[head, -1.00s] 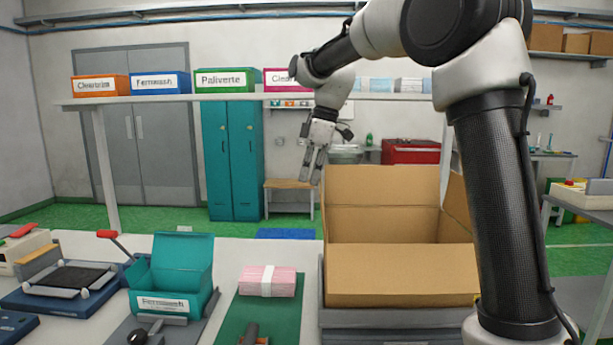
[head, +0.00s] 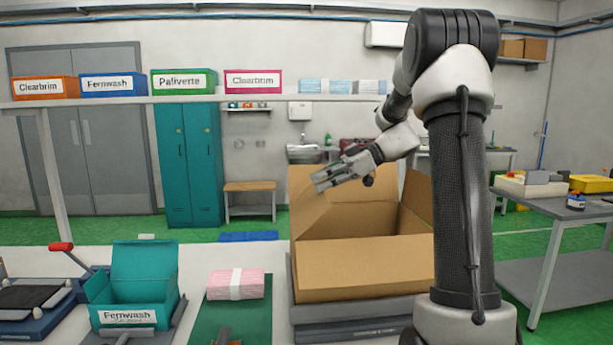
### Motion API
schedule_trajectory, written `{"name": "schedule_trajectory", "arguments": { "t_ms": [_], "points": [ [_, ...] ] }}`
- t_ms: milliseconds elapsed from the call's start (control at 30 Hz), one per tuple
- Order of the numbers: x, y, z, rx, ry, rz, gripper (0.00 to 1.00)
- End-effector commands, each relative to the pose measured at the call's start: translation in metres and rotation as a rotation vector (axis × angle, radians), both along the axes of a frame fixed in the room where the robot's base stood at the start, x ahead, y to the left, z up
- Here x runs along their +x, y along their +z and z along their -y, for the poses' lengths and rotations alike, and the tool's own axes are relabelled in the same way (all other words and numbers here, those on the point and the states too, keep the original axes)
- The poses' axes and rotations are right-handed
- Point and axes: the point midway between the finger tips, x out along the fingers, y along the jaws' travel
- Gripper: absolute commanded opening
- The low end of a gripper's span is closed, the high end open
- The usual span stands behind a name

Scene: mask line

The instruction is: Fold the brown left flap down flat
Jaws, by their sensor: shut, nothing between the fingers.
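The brown carton (head: 365,268) stands open at centre right in the head view. Its left flap (head: 301,208) appears to stand up along the left side and is seen at a steep angle. Where it meets the back flap is hard to tell. My gripper (head: 318,184) is shut and empty, pointing left and slightly down. In the picture it overlaps the upper left part of the carton. Whether it touches the flap cannot be told. The right flap (head: 418,198) also stands up. My arm hides part of the back and right side.
The carton rests on a grey platform (head: 350,316). Left of it are a pink wrapped bundle (head: 236,285) on a green mat (head: 250,318) and an open teal Fernwash box (head: 130,316). A shelf with labelled boxes (head: 183,83) spans the back. A grey side table (head: 555,208) stands at right.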

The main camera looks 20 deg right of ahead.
Motion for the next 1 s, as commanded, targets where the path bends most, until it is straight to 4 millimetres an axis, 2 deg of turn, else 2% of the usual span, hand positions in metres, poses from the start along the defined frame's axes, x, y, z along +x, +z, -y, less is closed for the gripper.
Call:
{"name": "schedule_trajectory", "arguments": {
  "t_ms": [400,700,1000],
  "points": [
    [-0.009,-0.034,0.033,-0.011,0.000,-0.005,0.00],
    [-0.012,-0.051,0.042,-0.012,0.002,-0.003,0.00],
    [-0.013,-0.055,0.044,-0.012,0.002,-0.004,0.00]
  ]
}}
